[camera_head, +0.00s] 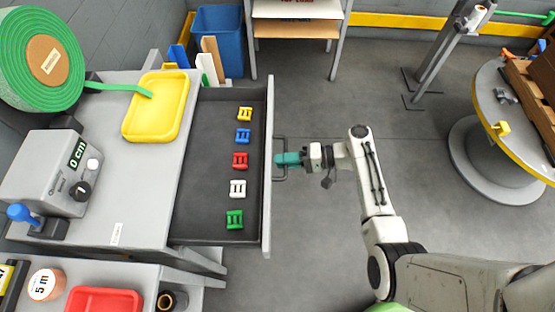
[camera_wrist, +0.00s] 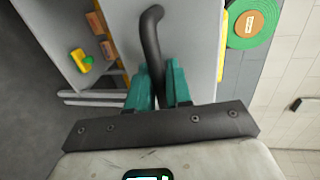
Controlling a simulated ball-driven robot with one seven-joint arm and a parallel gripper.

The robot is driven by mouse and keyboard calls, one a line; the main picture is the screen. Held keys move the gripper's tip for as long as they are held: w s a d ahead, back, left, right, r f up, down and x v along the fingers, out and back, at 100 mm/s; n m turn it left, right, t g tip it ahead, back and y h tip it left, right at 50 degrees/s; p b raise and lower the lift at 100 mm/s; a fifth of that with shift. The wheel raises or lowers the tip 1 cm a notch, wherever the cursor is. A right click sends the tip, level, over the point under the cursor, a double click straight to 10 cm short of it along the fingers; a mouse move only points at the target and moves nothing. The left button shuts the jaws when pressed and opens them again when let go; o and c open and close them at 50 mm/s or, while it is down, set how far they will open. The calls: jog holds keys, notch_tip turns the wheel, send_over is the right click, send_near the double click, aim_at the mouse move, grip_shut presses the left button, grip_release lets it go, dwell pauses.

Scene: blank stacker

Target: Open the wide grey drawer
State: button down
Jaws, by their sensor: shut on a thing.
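The wide grey drawer (camera_head: 190,222) is pulled out to the right from under the grey bench top in the head view. Its dark inside shows a column of small clips: yellow, blue, red, white and green. The drawer front also shows in the wrist view (camera_wrist: 190,25). A dark bar handle (camera_head: 279,173) stands off the front; in the wrist view the handle (camera_wrist: 151,28) runs down between my fingers. My gripper (camera_head: 287,159) has teal fingers and is shut on the handle. The fingers hide the gripped part of the handle.
On the bench stand a yellow tray (camera_head: 159,108), a green roll (camera_head: 22,75) and a grey counter device (camera_head: 45,170). A lower surface with a red tray (camera_head: 104,300) is at bottom left. A round table (camera_head: 505,120) stands at right. Open floor lies between.

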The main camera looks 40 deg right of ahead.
jog(key=shift+s+d, duration=0.15)
jog(key=shift+d, duration=0.1)
jog(key=c, duration=1.2)
grip_release()
jog(key=shift+d, duration=0.1)
jog(key=b+v, duration=0.1)
jog(key=v, duration=0.9)
jog(key=shift+s+d, duration=0.2)
jog(key=shift+d, duration=0.05)
jog(key=shift+a, duration=0.1)
